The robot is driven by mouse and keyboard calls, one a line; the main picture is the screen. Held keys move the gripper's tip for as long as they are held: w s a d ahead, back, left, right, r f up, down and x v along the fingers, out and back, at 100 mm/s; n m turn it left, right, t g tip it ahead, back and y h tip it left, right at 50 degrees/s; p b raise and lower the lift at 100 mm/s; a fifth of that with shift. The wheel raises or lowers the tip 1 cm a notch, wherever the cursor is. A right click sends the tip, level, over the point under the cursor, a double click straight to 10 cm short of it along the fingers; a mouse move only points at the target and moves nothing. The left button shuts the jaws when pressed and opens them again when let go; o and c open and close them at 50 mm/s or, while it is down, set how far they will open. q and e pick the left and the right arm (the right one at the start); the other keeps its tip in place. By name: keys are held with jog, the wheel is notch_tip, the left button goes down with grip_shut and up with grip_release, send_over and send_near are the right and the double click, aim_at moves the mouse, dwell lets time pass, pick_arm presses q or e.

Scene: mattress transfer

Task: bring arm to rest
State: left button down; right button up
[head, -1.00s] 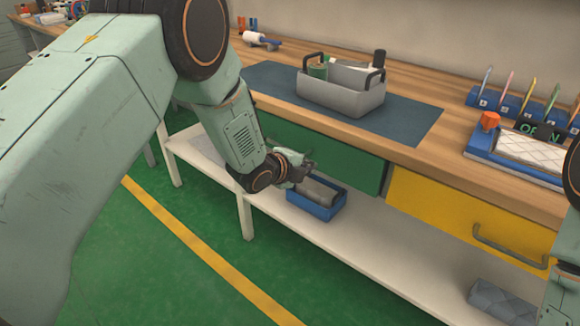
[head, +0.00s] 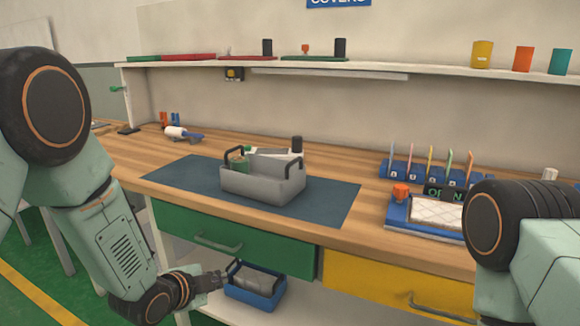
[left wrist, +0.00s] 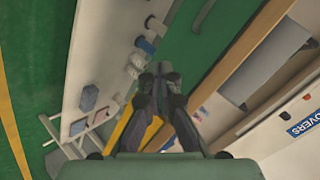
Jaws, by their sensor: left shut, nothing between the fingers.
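My left arm comes in from the left and hangs down in front of the bench. Its gripper (head: 222,278) is at the lower end, in front of the lower shelf and just left of a blue bin in the picture. In the left wrist view the two fingers of the left gripper (left wrist: 161,70) are together with nothing between them. My right arm shows at the right edge, but its gripper is out of view.
The blue bin (head: 262,298) on the lower shelf holds a grey item. A green drawer (head: 240,246) and yellow drawer (head: 380,292) are shut under the wooden bench. A grey caddy (head: 262,186) stands on a dark mat (head: 335,203). Green floor lies left.

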pick_arm(q)
jog(key=s+a+f+n+g+y, duration=0.1)
jog(key=s+f+n+g, duration=0.2)
jog(key=s, duration=1)
jog(key=s+a+f+n+g+y, duration=0.1)
jog(key=s+f+n+g, duration=0.3)
jog(key=s+f+n, duration=0.4)
jog(key=s+a+f+n+g+y, duration=0.1)
jog(key=s+a+f+n+g, duration=0.2)
jog(key=s, duration=1.6)
notch_tip(320, 180, down, 4)
jog(key=n, duration=0.2)
jog(key=shift+a+n+g+y, duration=0.2)
jog(key=shift+n+g+y, duration=0.1)
jog(key=shift+n+y, duration=0.1)
jog(key=shift+s, duration=0.15)
